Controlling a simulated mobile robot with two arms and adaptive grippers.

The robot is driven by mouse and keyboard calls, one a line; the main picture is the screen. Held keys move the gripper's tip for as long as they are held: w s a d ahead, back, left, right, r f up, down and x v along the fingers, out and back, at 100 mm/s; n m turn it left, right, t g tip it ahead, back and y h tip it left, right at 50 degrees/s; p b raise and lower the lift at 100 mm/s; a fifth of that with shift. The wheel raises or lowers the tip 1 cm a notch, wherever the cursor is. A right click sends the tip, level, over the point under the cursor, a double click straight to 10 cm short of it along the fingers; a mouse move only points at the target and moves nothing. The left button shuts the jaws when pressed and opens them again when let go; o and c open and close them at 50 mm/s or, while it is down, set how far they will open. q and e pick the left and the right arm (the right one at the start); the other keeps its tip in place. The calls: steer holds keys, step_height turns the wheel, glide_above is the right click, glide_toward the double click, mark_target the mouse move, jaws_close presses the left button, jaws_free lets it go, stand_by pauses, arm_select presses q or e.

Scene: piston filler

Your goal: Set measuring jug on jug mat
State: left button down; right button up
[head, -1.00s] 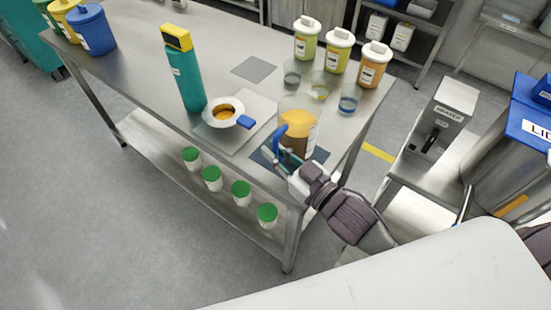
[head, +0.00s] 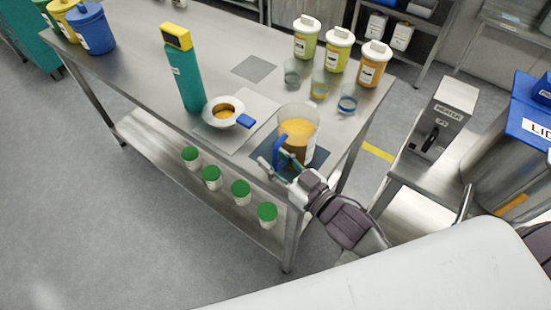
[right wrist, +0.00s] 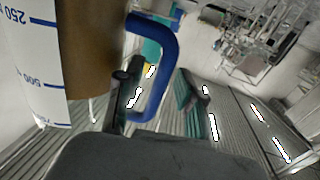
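The measuring jug (head: 298,135) is clear, with orange-brown contents and a blue handle. It stands upright on the dark jug mat (head: 318,158) near the table's front right corner; the jug hides part of the mat. My right gripper (head: 272,170) is at the handle on the jug's near left side. In the right wrist view the blue handle (right wrist: 168,60) passes between the two parted fingers, with a gap visible beside it. The jug's scale (right wrist: 35,70) shows at left. My left gripper is not in view.
On the steel table (head: 215,50), a funnel with a blue handle (head: 222,112) lies left of the jug, beside a teal bottle (head: 187,80). Small glasses (head: 347,106) and lidded tubs (head: 374,65) stand behind. Green-lidded pots (head: 241,190) are on the lower shelf.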

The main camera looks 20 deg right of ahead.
steer(key=shift+r, duration=0.15)
steer(key=shift+s+d, duration=0.1)
steer(key=shift+s, duration=0.15)
steer(key=b+v, duration=0.2)
steer(key=v, duration=0.9)
steer(key=shift+s, duration=0.25)
steer(key=shift+d, duration=0.1)
